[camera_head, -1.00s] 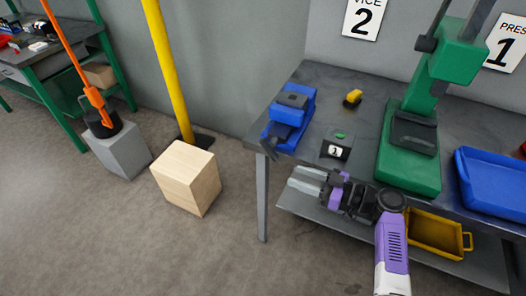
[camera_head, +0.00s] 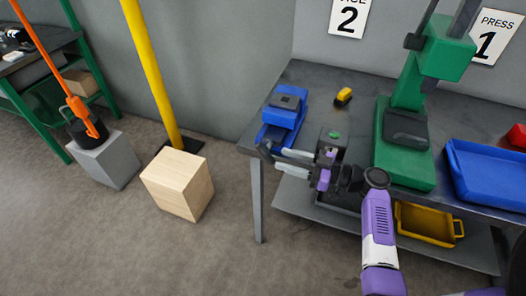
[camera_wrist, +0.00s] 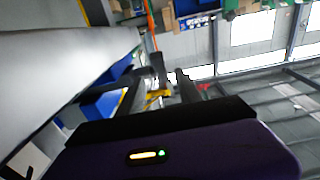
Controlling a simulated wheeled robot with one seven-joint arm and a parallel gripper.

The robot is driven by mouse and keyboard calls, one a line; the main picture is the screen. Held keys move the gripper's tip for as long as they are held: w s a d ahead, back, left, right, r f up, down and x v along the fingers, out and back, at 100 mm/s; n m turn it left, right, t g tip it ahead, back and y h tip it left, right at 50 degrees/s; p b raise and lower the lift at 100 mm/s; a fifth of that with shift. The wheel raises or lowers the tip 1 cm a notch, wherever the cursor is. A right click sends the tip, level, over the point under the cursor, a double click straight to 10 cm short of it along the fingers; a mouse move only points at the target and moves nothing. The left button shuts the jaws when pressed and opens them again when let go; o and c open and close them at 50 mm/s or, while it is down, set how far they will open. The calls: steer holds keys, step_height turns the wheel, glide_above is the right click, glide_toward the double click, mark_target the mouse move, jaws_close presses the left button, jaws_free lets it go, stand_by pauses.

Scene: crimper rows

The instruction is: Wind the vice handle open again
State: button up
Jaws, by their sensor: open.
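The blue vice (camera_head: 285,112) stands at the left end of the grey bench under the sign marked 2. Its dark handle (camera_head: 264,150) sticks out at the front, by the bench's left corner. My gripper (camera_head: 279,160) is open, with its two grey fingers pointing left at the handle. The fingertips are very close to the handle; I cannot tell whether they touch it or straddle it. In the wrist view the fingers of my gripper (camera_wrist: 160,88) are apart, with dark and blue parts around them that are hard to make out.
A dark box with a green button (camera_head: 335,135) sits behind my wrist. A yellow block (camera_head: 343,96) lies near the vice. A green press (camera_head: 404,160) and a blue tray (camera_head: 490,175) stand to the right. A yellow tray (camera_head: 425,224) is on the lower shelf.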

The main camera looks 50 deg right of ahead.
mark_target(269, 155)
steer(key=p+x, duration=0.2)
steer(key=x, duration=0.5)
steer(key=shift+f, duration=0.1)
steer(key=shift+c, duration=0.2)
jaws_close()
